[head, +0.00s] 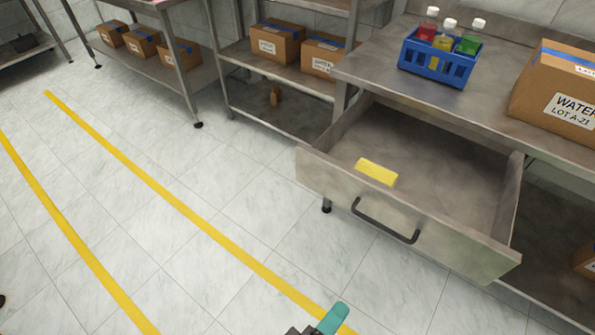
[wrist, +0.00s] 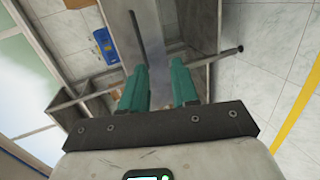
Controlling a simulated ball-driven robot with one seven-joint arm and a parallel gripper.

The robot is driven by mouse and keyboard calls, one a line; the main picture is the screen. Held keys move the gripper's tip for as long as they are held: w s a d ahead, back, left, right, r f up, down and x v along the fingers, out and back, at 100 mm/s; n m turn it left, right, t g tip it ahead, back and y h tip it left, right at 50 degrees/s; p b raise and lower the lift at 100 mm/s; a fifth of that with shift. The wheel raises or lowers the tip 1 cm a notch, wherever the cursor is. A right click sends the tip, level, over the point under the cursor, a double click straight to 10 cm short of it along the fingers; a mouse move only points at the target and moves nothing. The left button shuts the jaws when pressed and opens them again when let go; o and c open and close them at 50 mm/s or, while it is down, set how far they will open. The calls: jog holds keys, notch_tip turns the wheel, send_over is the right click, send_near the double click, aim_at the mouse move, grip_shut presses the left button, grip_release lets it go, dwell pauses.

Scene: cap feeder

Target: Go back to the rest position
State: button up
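My gripper shows at the bottom edge of the head view as one teal finger (head: 333,318), with the rest cut off. In the wrist view both teal fingers of my gripper (wrist: 160,75) stand apart with an empty gap between them. The gripper appears in front of the open drawer (head: 440,240), over the floor, and apart from its dark handle (head: 386,222). The drawer is pulled out from under the steel counter (head: 440,95). A yellow block (head: 376,171) lies inside it near the front. Most of my arm is outside the head view.
A blue crate (head: 436,60) with several capped bottles stands on the counter, beside a cardboard box (head: 560,95). It also shows in the wrist view (wrist: 105,45). Shelves with boxes (head: 278,42) stand behind. The tiled floor (head: 130,215) with yellow lines is clear at left.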

jog(key=s+d+m+g+y+p, duration=0.4)
jog(key=d+m+g, duration=0.1)
jog(key=d, duration=0.5)
jog(key=s+d+m+g+y+p, duration=0.3)
jog(key=s+d+m+g+y, duration=0.2)
jog(key=d, duration=0.6)
jog(key=shift+p, duration=0.4)
